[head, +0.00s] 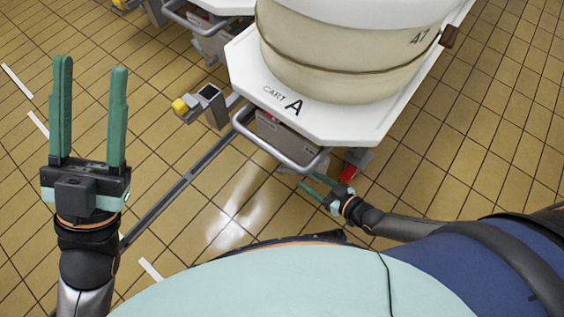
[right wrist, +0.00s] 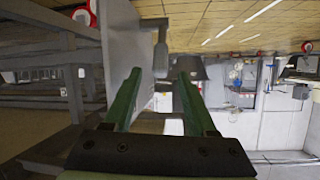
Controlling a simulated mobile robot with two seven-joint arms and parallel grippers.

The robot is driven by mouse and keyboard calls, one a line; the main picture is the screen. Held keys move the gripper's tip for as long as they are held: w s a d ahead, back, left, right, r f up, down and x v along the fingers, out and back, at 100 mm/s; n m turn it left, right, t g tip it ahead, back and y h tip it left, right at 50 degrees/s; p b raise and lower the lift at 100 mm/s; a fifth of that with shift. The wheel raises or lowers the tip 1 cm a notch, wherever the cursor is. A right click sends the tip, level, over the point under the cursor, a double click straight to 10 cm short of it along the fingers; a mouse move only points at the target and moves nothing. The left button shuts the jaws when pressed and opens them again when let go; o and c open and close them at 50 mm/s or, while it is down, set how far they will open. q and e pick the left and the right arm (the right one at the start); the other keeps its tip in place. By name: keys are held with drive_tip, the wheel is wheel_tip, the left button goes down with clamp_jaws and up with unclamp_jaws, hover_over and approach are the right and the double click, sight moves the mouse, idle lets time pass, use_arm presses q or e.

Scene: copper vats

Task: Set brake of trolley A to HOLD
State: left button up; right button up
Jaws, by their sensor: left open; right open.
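Trolley A (head: 350,118) has a white top marked "CART A" and carries a cream vat (head: 320,60). Below its near edge is a grey handle bar (head: 275,150). A red part (head: 350,172) with a dark grey bracket sits under the near right corner; I cannot tell whether it is the brake, and no HOLD marking is readable. My right gripper (head: 312,184) is open, low beside this corner, left of and below the red part. In the right wrist view, a grey plate and lever-like piece (right wrist: 160,58) show beyond its open fingers (right wrist: 158,78). My left gripper (head: 90,75) is open and empty, raised at the left.
A grey bar (head: 180,185) runs along the tiled floor, left of the trolley. A yellow-capped piece (head: 182,105) and a grey box (head: 211,97) stand left of the trolley. Another white cart (head: 225,6) is behind. The floor at left is mostly clear.

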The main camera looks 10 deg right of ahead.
sight(289, 170)
drive_tip(key=b+x, duration=0.5)
drive_tip(key=x, duration=0.5)
drive_tip(key=shift+w+a+f, duration=0.1)
drive_tip(key=shift+a+f, duration=0.1)
drive_tip(key=shift+f, duration=0.05)
drive_tip(key=shift+w+a, duration=0.25)
drive_tip(key=shift+w, duration=0.2)
clamp_jaws()
idle(0.6)
